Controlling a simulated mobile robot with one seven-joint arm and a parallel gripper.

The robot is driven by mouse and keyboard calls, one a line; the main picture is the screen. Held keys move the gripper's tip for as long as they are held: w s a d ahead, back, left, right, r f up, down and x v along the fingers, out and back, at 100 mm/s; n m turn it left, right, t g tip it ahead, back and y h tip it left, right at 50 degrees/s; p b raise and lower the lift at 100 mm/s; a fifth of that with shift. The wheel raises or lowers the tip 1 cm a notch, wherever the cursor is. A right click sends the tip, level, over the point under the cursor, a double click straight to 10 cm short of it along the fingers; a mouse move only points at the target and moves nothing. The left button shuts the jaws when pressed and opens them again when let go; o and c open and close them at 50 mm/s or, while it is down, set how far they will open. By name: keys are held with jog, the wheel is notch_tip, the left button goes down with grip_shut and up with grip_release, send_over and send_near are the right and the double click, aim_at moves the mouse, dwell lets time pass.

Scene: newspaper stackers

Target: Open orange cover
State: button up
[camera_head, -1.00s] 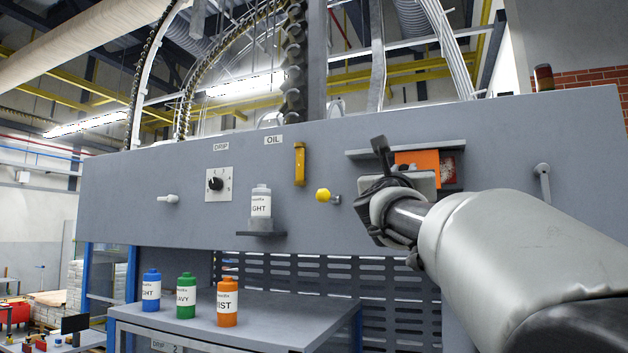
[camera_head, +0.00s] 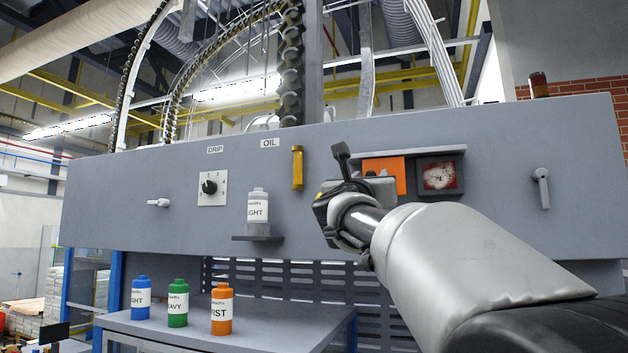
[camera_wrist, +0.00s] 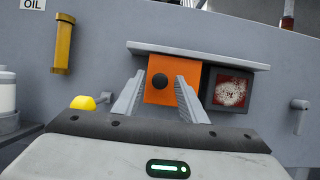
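The orange cover (camera_head: 383,170) is a flat square plate under a grey ledge on the machine panel. A dark-framed square gauge (camera_wrist: 230,92) with a red and white face is exposed just right of the cover; the head view shows the gauge (camera_head: 440,176) too. In the head view my gripper (camera_head: 375,187) hides the cover's lower part.
A grey ledge (camera_wrist: 200,54) juts out above the cover. A yellow knob (camera_wrist: 83,103) is left of my fingers. A lever handle (camera_head: 542,187) is on the right. A bottle stands on a small shelf (camera_head: 257,238); several bottles stand on the table below.

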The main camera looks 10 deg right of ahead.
jog(key=b+v, duration=0.5)
jog(key=v, duration=1.2)
jog(key=shift+s+b, duration=0.2)
jog(key=shift+b, duration=0.15)
jog(key=shift+a, duration=0.2)
